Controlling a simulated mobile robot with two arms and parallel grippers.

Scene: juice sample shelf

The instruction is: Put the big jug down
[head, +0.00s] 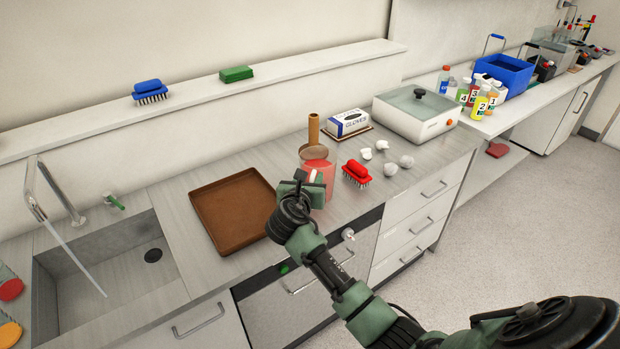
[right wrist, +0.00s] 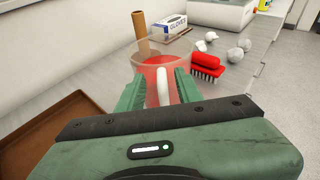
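The big jug (head: 321,173) is clear with red liquid inside and a white handle. It is upright and appears to stand on the counter, right of the brown tray; its base is partly hidden by my gripper. In the right wrist view the jug (right wrist: 150,62) is straight ahead, its white handle (right wrist: 164,86) between my fingers. My right gripper (head: 304,183) is at the jug's near side. In the wrist view its green fingers (right wrist: 161,88) are apart, with narrow gaps beside the handle. My left gripper is not in view.
A brown tray (head: 204,232) lies left of the jug. A brown cylinder (head: 313,129) stands behind it. A red brush (head: 356,173) and several white lumps (head: 391,168) are close on the right. A glove box (head: 348,122) is farther back. The sink (head: 112,275) is at left.

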